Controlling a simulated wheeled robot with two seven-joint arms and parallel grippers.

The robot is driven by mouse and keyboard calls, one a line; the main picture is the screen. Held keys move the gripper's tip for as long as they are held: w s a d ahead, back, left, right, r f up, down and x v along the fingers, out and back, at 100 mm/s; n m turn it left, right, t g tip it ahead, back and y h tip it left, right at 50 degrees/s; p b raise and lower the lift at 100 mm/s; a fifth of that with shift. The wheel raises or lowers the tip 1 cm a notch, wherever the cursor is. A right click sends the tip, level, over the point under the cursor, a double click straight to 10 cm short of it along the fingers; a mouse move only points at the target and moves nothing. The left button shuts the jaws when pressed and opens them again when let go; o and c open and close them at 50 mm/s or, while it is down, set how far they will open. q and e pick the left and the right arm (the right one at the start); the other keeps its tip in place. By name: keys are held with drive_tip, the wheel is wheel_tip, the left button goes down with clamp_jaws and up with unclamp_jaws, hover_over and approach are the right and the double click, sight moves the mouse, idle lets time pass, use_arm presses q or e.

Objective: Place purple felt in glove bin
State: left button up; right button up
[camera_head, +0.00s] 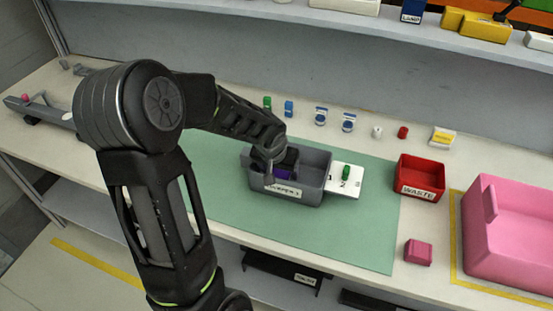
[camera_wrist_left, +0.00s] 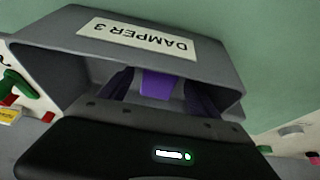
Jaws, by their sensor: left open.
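The purple felt (camera_head: 283,174) is inside the left part of a grey bin (camera_head: 312,190) on the green mat. In the left wrist view the felt (camera_wrist_left: 157,85) shows against the bin's inner wall, between my two dark fingers. The bin's front label (camera_wrist_left: 138,40) reads DAMPER 3. My left gripper (camera_head: 273,172) reaches down into the bin's left part, with its fingers open on either side of the felt. Whether a finger touches the felt cannot be told. My right gripper is out of view.
A white card with a green piece (camera_head: 346,173) lies at the bin's right. A red WASTE bin (camera_head: 420,190), a pink block (camera_head: 418,252) and a large pink tub (camera_head: 515,250) are further right. Several small parts line the back. The mat (camera_head: 340,240) in front is clear.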

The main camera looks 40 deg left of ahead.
use_arm(q)
drive_tip(key=v, duration=1.1)
drive_tip(key=shift+r+b, duration=0.2)
drive_tip(key=shift+b, duration=0.2)
drive_tip(key=shift+s, duration=0.15)
